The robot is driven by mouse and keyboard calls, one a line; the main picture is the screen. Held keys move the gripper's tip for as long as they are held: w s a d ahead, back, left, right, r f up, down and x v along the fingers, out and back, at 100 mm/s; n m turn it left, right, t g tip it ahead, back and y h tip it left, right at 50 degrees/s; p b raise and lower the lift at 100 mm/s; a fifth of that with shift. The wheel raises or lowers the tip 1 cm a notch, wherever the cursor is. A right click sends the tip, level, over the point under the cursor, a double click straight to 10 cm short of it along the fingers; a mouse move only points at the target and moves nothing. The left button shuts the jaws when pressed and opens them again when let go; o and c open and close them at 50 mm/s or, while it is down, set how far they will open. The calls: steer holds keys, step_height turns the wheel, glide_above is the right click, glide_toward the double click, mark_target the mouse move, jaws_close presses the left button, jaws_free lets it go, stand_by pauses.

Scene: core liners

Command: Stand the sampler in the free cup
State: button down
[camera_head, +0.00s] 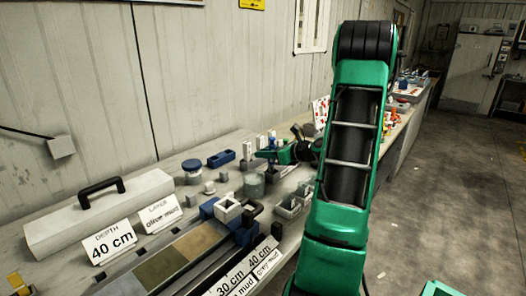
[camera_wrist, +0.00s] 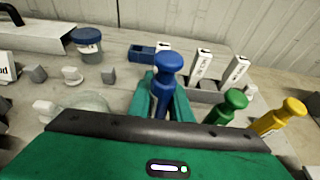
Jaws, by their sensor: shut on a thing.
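A blue sampler (camera_wrist: 166,80) with a round knob on top stands upright between the green fingers of my gripper (camera_wrist: 163,105), which is shut on it. Its lower end is hidden behind the gripper body. A green sampler (camera_wrist: 232,102) and a yellow sampler (camera_wrist: 288,112) show to the right in the wrist view; their lower ends are hidden, so I cannot tell what they stand in. In the head view my gripper (camera_head: 284,153) is over the bench, partly behind my arm. I cannot make out the free cup for certain.
Two white labelled vials (camera_wrist: 202,65) stand in a grey rack behind the samplers. A blue-lidded jar (camera_wrist: 87,42), a blue box (camera_wrist: 142,53) and small grey blocks lie to the left. A core tray (camera_head: 172,262) and signs (camera_head: 110,242) fill the bench's near left.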

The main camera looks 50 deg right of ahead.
steer(key=shift+f, duration=1.35)
steer(key=c, duration=1.5)
jaws_free()
steer(key=shift+c, duration=0.2)
step_height(320, 180, up, 7)
steer(key=shift+f, duration=0.1)
